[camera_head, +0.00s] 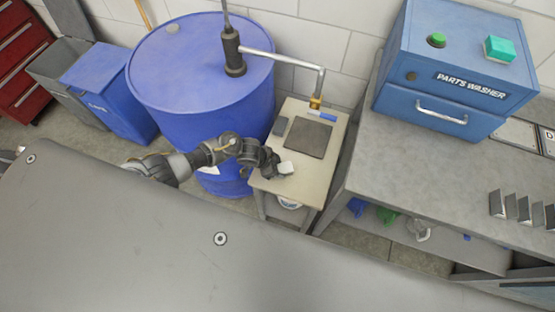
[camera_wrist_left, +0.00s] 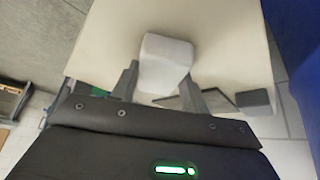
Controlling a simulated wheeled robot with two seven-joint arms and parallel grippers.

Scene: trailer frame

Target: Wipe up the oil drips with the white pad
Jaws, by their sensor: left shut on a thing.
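The white pad (camera_head: 286,168) is at the tip of my left gripper (camera_head: 276,168), over the near part of a small cream-topped stand (camera_head: 310,187). In the left wrist view the pad (camera_wrist_left: 165,62) sits between the two fingers of the left gripper (camera_wrist_left: 163,80), which is shut on it. I cannot tell whether the pad touches the stand top. No oil drips can be made out on the visible part of the top. My right gripper is not in view.
A dark flat mat (camera_head: 308,138), a small grey block (camera_head: 280,126) and a blue marker-like item (camera_head: 322,116) lie on the stand. A blue drum (camera_head: 200,80) with a pump and spout (camera_head: 300,62) stands close at left. A blue parts washer (camera_head: 450,65) sits on the right bench.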

